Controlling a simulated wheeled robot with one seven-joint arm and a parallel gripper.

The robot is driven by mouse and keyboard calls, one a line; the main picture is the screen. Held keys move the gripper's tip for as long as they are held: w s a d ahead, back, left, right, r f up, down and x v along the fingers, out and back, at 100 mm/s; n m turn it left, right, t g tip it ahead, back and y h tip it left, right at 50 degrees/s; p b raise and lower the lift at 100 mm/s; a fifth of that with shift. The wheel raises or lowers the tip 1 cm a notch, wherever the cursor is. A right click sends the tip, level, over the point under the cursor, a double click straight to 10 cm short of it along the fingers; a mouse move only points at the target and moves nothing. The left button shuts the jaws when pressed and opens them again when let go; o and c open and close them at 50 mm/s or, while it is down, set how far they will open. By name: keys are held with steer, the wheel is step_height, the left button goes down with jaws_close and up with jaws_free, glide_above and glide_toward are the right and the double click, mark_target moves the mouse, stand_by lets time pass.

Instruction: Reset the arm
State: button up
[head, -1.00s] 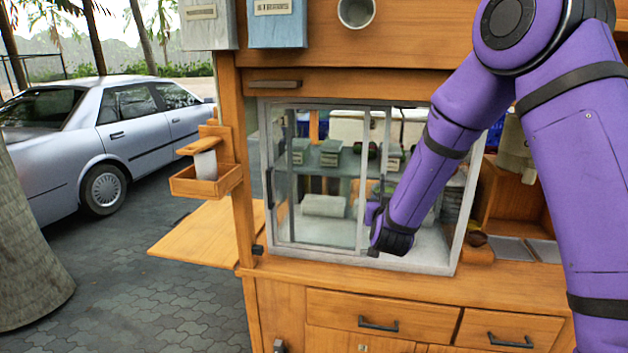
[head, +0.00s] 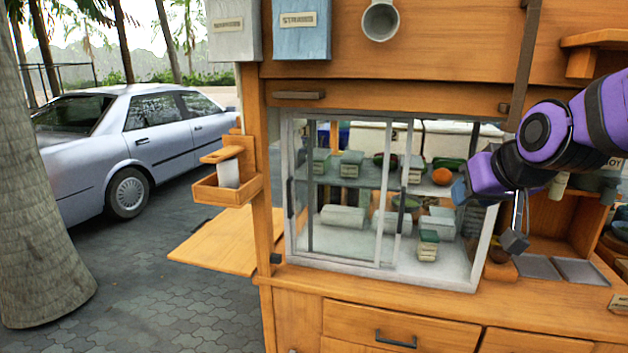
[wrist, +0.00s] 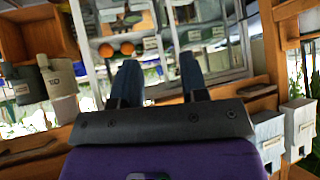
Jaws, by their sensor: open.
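My purple arm comes in from the right in the head view. My gripper (head: 487,215) is in front of the right edge of the glass display case (head: 372,264), apart from the shelves inside. In the wrist view my gripper (wrist: 158,75) shows two dark fingers spread apart with nothing between them, and the case frame lies beyond. The case has sliding glass panes at its left, and its right part looks open. Inside are small stacked boxes (head: 428,245), white bundles (head: 343,216) and an orange fruit (head: 441,176).
The wooden cart counter (head: 300,277) carries the case, with a drawer (head: 400,325) below. Metal trays (head: 537,267) lie right of the case. A wooden side holder (head: 228,188) juts out at left. A silver car (head: 150,145) and tree trunk (head: 40,190) stand beyond.

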steer(key=s+d+g, duration=0.2)
steer(key=s, duration=0.7)
steer(key=s+d+g+h, duration=0.1)
steer(key=s+d+g, duration=0.1)
steer(key=s, duration=0.7)
steer(key=shift+s+r, duration=0.15)
steer(key=shift+r, duration=0.15)
